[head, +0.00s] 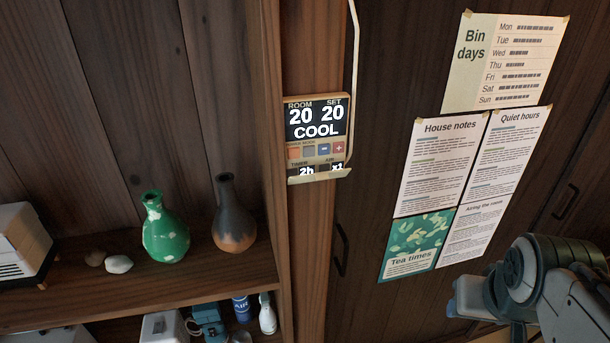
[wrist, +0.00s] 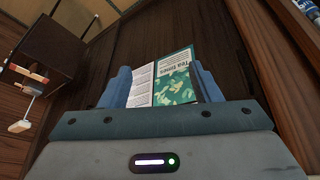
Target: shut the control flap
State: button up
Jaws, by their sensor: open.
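The control panel (head: 317,120) is on the wooden post in the head view, its screen reading ROOM 20, SET 20, COOL. Its small buttons and a lower timer row are uncovered. The control flap (head: 319,176) shows as a pale strip along the panel's bottom edge, seemingly folded down and out; its exact angle is hard to tell. My gripper (head: 466,298) is at the lower right of the head view, well apart from the panel. In the wrist view my gripper (wrist: 163,82) is open and empty, facing the posters. I cannot make out the flap there.
The posters, including House notes (head: 440,165) and Tea times (head: 417,246), are on the dark doors. Left is a shelf (head: 110,290) with a green vase (head: 165,230) and a dark vase (head: 235,220). A pale cable (head: 355,70) runs beside the panel.

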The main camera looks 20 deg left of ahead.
jog(key=w+d+r+n+t+h+b, duration=0.1)
jog(key=w+r+n+t, duration=0.2)
jog(key=w, duration=0.5)
jog(key=w+d+r+n+t+b, duration=0.1)
jog(key=w+r+n+t, duration=0.15)
jog(key=w, duration=0.45)
jog(key=w+a+r+n+t+y+b, duration=0.1)
jog(key=w+a+r+n+t+y, duration=0.45)
jog(key=w+n, duration=0.55)
jog(key=n+g+y+b, duration=0.4)
jog(key=n+g+y, duration=1.4)
jog(key=n, duration=1)
send_near(313, 179)
jog(key=a+r+p, duration=0.1)
jog(key=a, duration=0.1)
jog(key=a+r+g+h+p, duration=0.1)
jog(key=a+p, duration=0.1)
jog(key=a+r+g+h+p, duration=0.1)
jog(key=a+p, duration=0.1)
jog(key=shift+s+a, duration=0.25)
